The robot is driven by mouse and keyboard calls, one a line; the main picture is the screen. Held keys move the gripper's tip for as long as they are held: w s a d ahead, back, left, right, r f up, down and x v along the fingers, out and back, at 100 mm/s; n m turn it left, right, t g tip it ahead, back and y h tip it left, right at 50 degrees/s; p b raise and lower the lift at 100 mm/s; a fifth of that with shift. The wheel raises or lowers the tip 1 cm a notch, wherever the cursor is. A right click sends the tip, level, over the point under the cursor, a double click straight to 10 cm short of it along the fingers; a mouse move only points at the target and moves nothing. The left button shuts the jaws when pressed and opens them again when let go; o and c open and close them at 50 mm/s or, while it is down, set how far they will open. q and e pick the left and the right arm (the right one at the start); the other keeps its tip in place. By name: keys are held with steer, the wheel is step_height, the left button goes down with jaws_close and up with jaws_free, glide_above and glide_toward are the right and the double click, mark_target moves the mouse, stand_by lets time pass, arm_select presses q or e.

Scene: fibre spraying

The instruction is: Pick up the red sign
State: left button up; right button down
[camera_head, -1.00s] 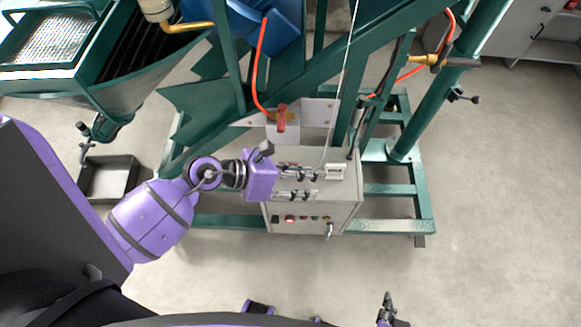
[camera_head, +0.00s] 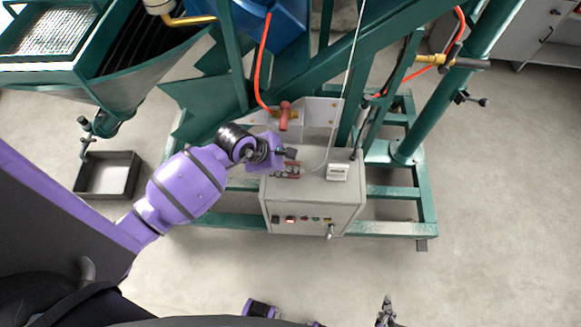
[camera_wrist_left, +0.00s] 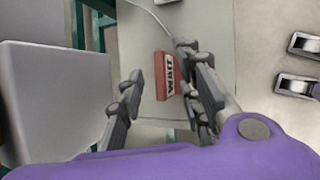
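The red sign (camera_wrist_left: 161,76) bears the word "WAIT" on a white panel. In the left wrist view it lies on a pale grey surface, between and beyond my fingertips. My left gripper (camera_wrist_left: 163,92) is open; its dark fingers stand either side of the sign's near end, and no contact is clear. In the head view my left gripper (camera_head: 287,164) is over the top of the grey control box (camera_head: 314,195), partly hiding the sign. My right gripper (camera_head: 386,310) shows only as dark tips at the bottom edge, its opening unclear.
A white block-like item (camera_head: 337,172) stands on the box to the right. A red-handled valve (camera_head: 284,118) and green frame beams (camera_head: 345,75) rise close behind my left gripper. A black tray (camera_head: 108,175) sits on the floor at left. The floor at right is clear.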

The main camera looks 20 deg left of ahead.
arm_select(q)
steer(key=shift+f, duration=0.15)
jaws_close()
stand_by(0.4)
